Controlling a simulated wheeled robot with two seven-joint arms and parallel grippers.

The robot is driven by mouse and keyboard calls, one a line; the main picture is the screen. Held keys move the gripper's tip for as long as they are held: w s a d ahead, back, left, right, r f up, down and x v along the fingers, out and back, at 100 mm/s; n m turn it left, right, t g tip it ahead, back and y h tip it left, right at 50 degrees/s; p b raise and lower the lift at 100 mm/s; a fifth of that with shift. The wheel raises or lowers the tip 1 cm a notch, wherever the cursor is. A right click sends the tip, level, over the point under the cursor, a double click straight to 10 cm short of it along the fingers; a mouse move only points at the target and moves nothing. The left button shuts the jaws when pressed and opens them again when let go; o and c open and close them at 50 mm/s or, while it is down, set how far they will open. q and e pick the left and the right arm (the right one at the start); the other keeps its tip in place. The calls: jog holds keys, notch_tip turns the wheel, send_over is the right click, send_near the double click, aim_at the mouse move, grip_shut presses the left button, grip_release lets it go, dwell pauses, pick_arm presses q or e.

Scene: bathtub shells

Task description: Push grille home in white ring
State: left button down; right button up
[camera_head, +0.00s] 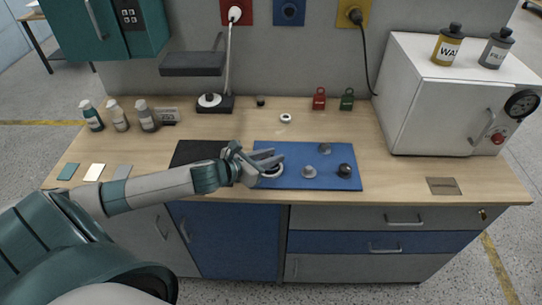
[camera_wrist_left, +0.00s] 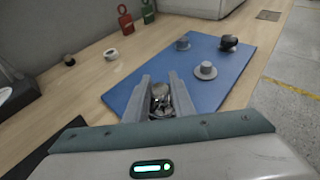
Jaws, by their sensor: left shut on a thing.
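A white ring (camera_head: 272,171) lies on the left part of the blue mat (camera_head: 312,182), directly below my left gripper (camera_head: 270,158). In the left wrist view the two fingers (camera_wrist_left: 159,82) are shut on a small grey metallic piece, which I take to be the grille (camera_wrist_left: 160,98). The fingers hide most of it, and I cannot tell whether it sits in the ring or just above it. Another small white ring (camera_head: 286,118) with a dark centre lies on the bare wood behind the mat. My right gripper is not in view.
Two grey flanged pieces (camera_head: 309,171) (camera_head: 325,148) and a dark knob (camera_head: 345,170) stand on the mat to the right. A black mat (camera_head: 190,152) lies left.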

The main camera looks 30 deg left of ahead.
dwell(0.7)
pick_arm(q)
jog(key=shift+p, duration=0.5)
dwell(0.6)
jog(key=shift+f+b, duration=0.3)
jog(key=shift+f, duration=0.2)
dwell(0.5)
jog(key=shift+f, duration=0.5)
jog(key=c, duration=1.4)
grip_release()
jog(key=shift+s, duration=0.1)
jog(key=shift+c, duration=0.2)
jog(key=shift+s+f+b, duration=0.1)
jog(key=shift+b, duration=0.25)
jog(key=shift+s, duration=0.15)
